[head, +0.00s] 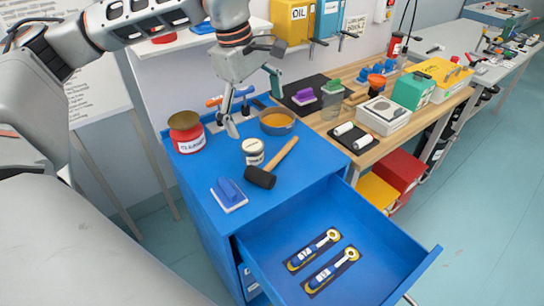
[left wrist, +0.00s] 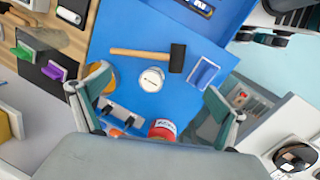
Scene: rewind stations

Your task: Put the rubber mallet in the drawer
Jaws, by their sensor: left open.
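The rubber mallet lies on the blue cabinet top, its black head (head: 260,177) toward the front and its wooden handle pointing to the back right. In the left wrist view the mallet (left wrist: 140,53) lies ahead of the fingers. The blue drawer (head: 275,255) is pulled open below the cabinet top and holds two blue-handled tools (head: 313,249) in dark cut-outs. My left gripper (head: 252,110) is open and empty, above the back of the cabinet top, behind the mallet. Its spread fingers also show in the left wrist view (left wrist: 158,80). My right gripper is not in view.
A white-lidded jar (head: 253,150) stands close beside the mallet. A blue-handled float (head: 229,194), a red cleaner can (head: 186,133) and a bowl (head: 277,122) share the cabinet top. A wooden bench (head: 385,140) with many items adjoins at the right. The drawer's front part is bare.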

